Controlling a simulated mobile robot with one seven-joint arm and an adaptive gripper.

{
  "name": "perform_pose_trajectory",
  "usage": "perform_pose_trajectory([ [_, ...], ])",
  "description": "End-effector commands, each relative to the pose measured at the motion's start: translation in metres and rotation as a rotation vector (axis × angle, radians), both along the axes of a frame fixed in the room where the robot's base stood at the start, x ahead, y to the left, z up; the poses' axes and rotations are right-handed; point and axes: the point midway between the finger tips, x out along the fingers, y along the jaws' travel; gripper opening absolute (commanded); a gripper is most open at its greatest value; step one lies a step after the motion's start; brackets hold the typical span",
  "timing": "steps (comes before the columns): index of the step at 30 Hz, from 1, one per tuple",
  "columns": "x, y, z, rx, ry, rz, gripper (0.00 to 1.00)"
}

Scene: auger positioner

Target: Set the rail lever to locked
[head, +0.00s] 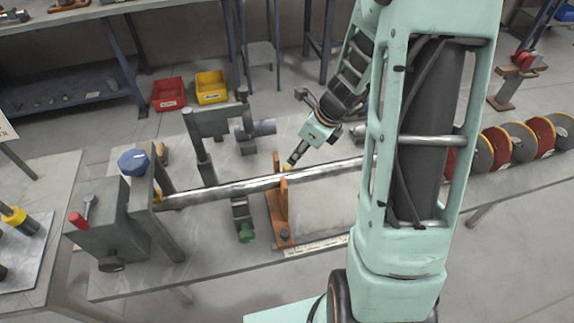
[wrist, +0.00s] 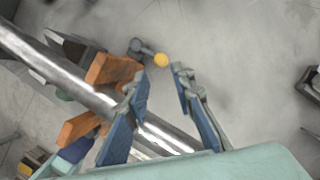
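A short grey lever with a yellow ball knob (wrist: 161,60) stands beside an orange bracket (wrist: 112,70) in the wrist view; it is likely the rail lever, but I see no label. The yellow knob (head: 287,167) also shows in the head view by the orange bracket (head: 282,205). My gripper (wrist: 158,73) is open, its two blue-padded fingers apart. The knob appears just beyond the gap between the fingertips; I cannot tell the depth between them. In the head view my gripper (head: 298,156) points down at the knob from the upper right.
A long steel auger shaft (head: 225,187) runs through the orange bracket, close under my gripper. A grey post frame (head: 208,125) stands behind it. A grey box with a red-tipped handle (head: 78,219) is at left. A green knob (head: 246,233) sits in front of the shaft.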

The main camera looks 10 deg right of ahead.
Motion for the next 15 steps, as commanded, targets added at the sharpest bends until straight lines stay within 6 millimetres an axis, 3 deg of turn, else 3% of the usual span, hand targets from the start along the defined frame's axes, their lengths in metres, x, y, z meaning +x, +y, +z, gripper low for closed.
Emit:
perform_pose_trajectory([
  [9,0.016,0.015,-0.057,-0.001,0.001,0.0,0.23],
  [15,0.024,0.022,-0.08,-0.004,-0.001,0.0,0.23],
])
